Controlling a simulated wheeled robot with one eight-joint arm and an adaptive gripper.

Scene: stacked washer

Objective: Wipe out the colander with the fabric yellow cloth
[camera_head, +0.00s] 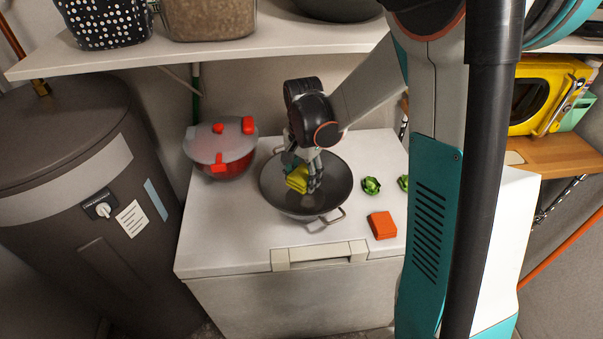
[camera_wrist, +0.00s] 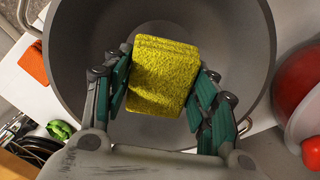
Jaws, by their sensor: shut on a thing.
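The colander (camera_head: 330,208) is a dark grey round bowl with side handles, standing on the white top of a chest appliance. Its grey inner wall (camera_wrist: 235,30) fills most of the wrist view. The yellow cloth (camera_head: 297,180) is a folded, textured block, also seen in the wrist view (camera_wrist: 163,75). My gripper (camera_wrist: 163,88) is shut on the yellow cloth, with a teal-padded finger on each side. In the head view my gripper (camera_head: 302,172) reaches down inside the colander. I cannot tell whether the cloth touches the colander's bottom.
A red pot with a lid (camera_head: 220,150) stands left of the colander. An orange folded cloth (camera_head: 382,225) and a green pepper-like item (camera_head: 371,185) lie to its right. A shelf (camera_head: 200,48) hangs above. A dark cylindrical tank (camera_head: 75,190) stands at left.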

